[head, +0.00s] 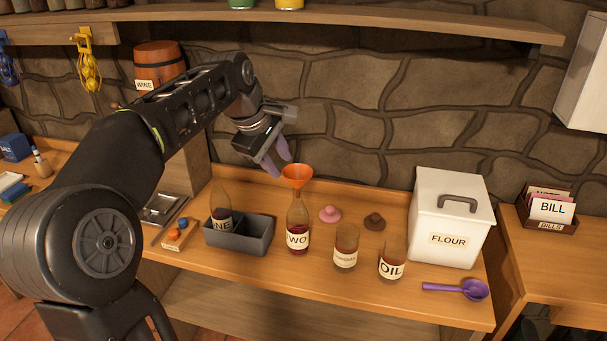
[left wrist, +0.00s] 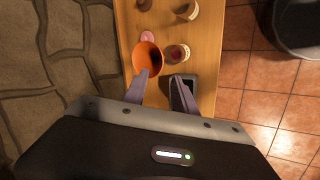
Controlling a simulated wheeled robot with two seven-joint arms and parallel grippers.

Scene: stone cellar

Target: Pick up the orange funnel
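I cannot tell whether a finger touches the rim. My right gripper is not in view.
A grey divided bin (head: 240,237) holding another bottle (head: 221,207) stands left of the funnel bottle. A labelled jar (head: 346,247), an oil jar (head: 391,260), pink (head: 330,213) and brown (head: 374,221) lids and a flour box (head: 449,217) stand right. The stone wall is behind.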

